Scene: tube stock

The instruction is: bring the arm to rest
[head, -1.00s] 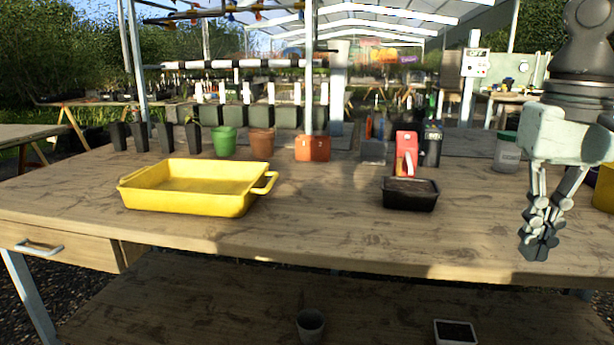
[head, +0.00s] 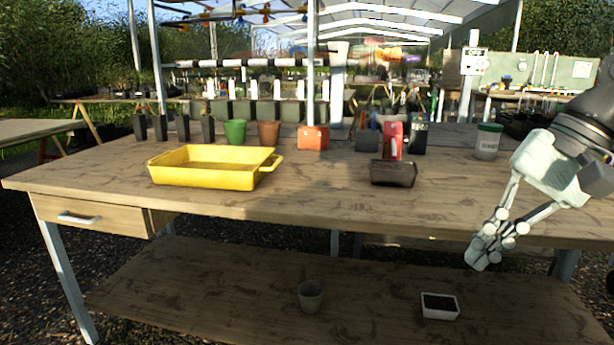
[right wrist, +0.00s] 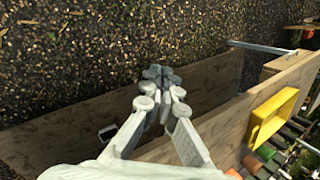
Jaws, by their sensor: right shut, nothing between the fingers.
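My right gripper (head: 480,255) is at the right of the head view, in front of the bench's front edge. Its fingers are shut and empty, pointing down and to the left. In the right wrist view the gripper (right wrist: 160,74) also shows with its fingertips together, over the bench's lower shelf and the gravel. It touches nothing that I can see. My left gripper is in neither view.
The wooden bench (head: 290,203) holds a yellow tray (head: 205,176), a black planter (head: 393,173), pots and a lidded jar (head: 487,142). The lower shelf (head: 210,290) holds a grey pot (head: 310,296) and a small white-rimmed tray (head: 439,306). Gravel lies in front.

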